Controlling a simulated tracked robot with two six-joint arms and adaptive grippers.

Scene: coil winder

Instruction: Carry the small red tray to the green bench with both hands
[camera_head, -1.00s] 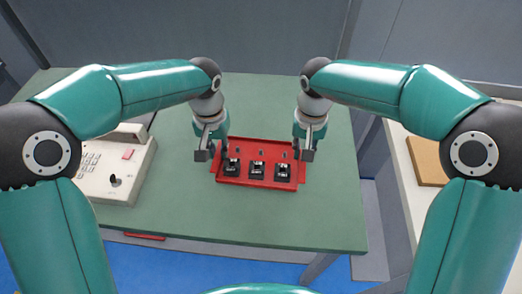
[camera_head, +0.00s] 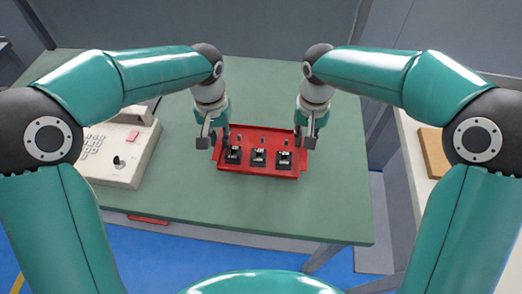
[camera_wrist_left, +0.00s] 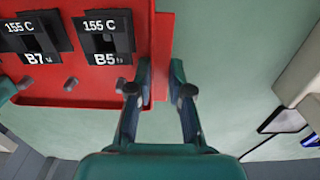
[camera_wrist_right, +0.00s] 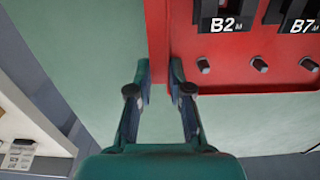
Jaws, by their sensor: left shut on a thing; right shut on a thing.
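The small red tray (camera_head: 258,174) is over the middle of the green bench (camera_head: 290,215). It holds three black blocks (camera_head: 259,157); labels B7 and B5 show in the left wrist view, B2 and B7 in the right. My left gripper (camera_head: 213,139) is shut on the tray's left end; its fingers (camera_wrist_left: 162,82) close on the edge flange. My right gripper (camera_head: 307,139) is shut on the opposite end; its fingers (camera_wrist_right: 160,82) straddle the edge there. The tray looks about level. I cannot tell whether its underside touches the bench top.
A pale control box (camera_head: 125,152) with buttons and a black knob stands on the bench left of the tray. A light table (camera_head: 408,135) with a brown board (camera_head: 436,152) is at right, past a gap. The bench is bare in front of the tray and to its right.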

